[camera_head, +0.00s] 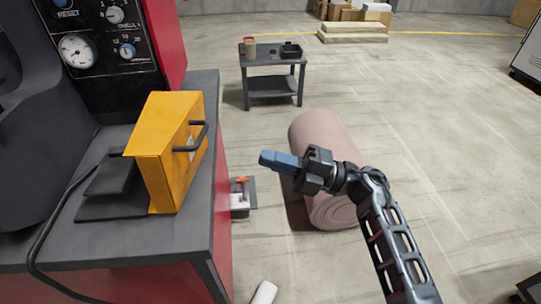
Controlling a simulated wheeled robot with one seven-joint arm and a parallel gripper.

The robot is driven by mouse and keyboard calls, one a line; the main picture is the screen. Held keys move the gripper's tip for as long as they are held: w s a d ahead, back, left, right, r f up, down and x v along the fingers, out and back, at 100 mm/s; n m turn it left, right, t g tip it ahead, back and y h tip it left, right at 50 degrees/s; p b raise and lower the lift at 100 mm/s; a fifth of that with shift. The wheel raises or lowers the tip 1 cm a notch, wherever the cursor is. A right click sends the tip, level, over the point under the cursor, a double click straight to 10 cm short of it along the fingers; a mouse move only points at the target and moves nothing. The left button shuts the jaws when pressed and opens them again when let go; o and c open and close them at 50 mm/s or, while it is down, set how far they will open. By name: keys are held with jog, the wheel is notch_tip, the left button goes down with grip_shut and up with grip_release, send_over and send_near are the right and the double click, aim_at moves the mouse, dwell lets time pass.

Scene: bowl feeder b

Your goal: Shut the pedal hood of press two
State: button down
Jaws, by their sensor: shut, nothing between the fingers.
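A yellow pedal hood (168,140) with a black bar handle (203,136) on its right side stands on the grey top of a red and black press at the left. The hood looks raised or tilted, with its left side open. A dark pedal (112,176) on a flat plate shows beside it, partly uncovered. My gripper (264,158) has blue fingers, shut and empty. It points left, to the right of the hood and apart from the handle, over the floor. Whether this press is press two cannot be told from the markings in view.
A pink roll (330,150) lies on the floor behind my gripper. A small grey table (272,62) with containers stands farther back. A black cable runs along the press's left side. A small box with an orange-red item (241,190) sits low beside the press. Open floor lies to the right.

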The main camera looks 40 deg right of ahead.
aim_at(181, 150)
jog(key=p+x, duration=0.1)
jog(key=x, duration=1)
jog(key=shift+p, duration=0.3)
jog(key=shift+w+r, duration=0.1)
jog(key=shift+r, duration=0.05)
